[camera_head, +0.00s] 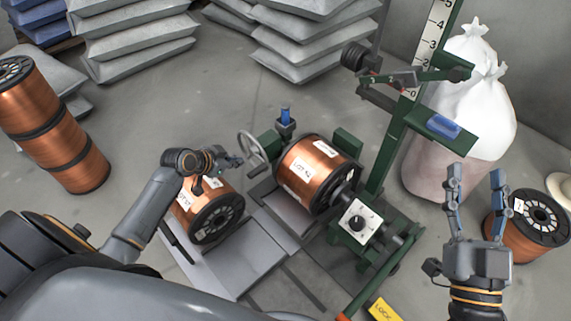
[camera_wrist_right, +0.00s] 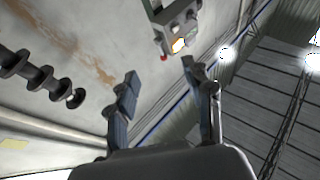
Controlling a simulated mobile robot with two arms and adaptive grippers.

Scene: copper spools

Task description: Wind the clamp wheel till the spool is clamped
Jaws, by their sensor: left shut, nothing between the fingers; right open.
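The clamp wheel (camera_head: 252,148) is a grey spoked handwheel on the left side of the green stand. A copper spool (camera_head: 306,172) with black flanges and white labels lies on its side in the stand, between the wheel side and a plate with a black knob (camera_head: 357,222). Whether the spool is gripped there I cannot tell. My left gripper (camera_head: 234,160) is shut and empty, close to the wheel's left rim; whether it touches I cannot tell. My right gripper (camera_head: 474,178) is open and empty, right of the stand, and its fingers show in the right wrist view (camera_wrist_right: 160,72).
Stacked spools (camera_head: 55,130) stand at the left, and one spool (camera_head: 525,225) stands at the right. A scale post (camera_head: 428,45) and white sacks (camera_head: 465,110) are behind. A yellow label (camera_head: 384,310) is in front.

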